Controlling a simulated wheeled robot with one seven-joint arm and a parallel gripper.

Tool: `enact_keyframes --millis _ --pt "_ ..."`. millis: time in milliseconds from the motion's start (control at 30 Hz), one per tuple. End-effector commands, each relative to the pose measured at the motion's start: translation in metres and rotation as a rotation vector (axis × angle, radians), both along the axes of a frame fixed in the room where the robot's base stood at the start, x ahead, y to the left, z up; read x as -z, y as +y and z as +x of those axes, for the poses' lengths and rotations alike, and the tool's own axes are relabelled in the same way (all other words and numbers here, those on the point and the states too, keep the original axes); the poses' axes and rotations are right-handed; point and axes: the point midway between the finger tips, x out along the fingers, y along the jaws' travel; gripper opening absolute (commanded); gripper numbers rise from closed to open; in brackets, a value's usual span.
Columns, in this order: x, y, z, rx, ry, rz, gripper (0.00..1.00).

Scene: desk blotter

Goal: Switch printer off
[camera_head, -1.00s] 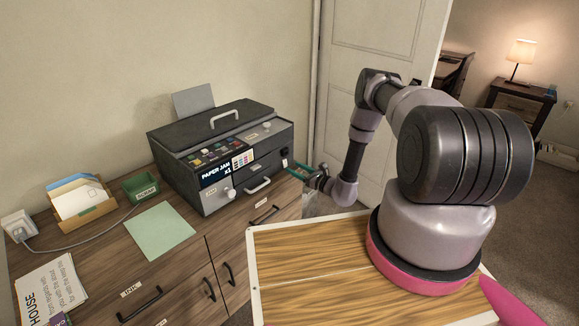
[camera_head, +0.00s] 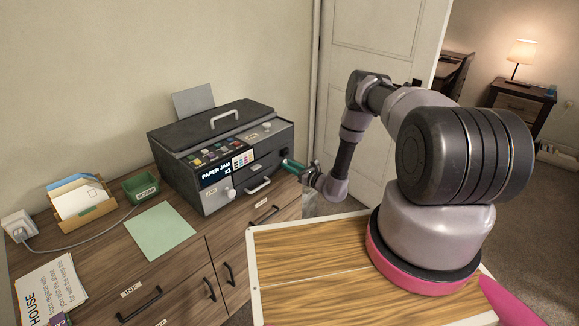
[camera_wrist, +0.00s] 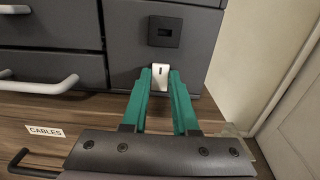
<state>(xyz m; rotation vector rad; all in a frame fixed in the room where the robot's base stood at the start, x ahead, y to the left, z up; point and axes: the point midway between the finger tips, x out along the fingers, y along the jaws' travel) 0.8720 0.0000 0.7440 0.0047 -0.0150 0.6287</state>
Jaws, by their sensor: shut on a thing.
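The dark grey printer (camera_head: 216,193) stands on the wooden cabinet top, with a "PAPER JAM x1" display (camera_head: 216,172) on its front. In the wrist view its lower right front (camera_wrist: 124,32) fills the upper picture. My gripper (camera_head: 288,163) is at the right end of the printer's front. In the wrist view my gripper (camera_wrist: 160,73) has its green fingers on either side of a small silver piece (camera_wrist: 160,76) with a dark mark, low on the front. The gripper is shut on this piece. I cannot tell whether it is the power switch.
A black slotted plate (camera_wrist: 164,31) sits above the silver piece. A white drawer handle (camera_wrist: 45,85) is to the left. A green box (camera_head: 141,189), a letter holder (camera_head: 84,203) and a plugged-in wall adapter (camera_head: 18,225) are left of the printer. A door (camera_head: 385,40) stands behind my arm.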

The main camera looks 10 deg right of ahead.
Motion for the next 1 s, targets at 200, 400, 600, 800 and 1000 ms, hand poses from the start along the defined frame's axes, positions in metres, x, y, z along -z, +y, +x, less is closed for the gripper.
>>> enact_keyframes --millis 200,400,600,800,1000 --pt "0.0071 -0.0008 -0.0005 0.004 -0.122 0.094 0.00" --pt "0.0100 0.0005 0.0003 0.003 -0.247 0.183 0.00" --pt "0.0107 0.0006 0.0004 0.001 -0.307 0.223 0.00" --pt "0.0107 0.0006 0.0003 0.000 -0.311 0.225 0.00" --pt "0.0108 0.0004 0.0002 0.000 -0.311 0.225 0.54"
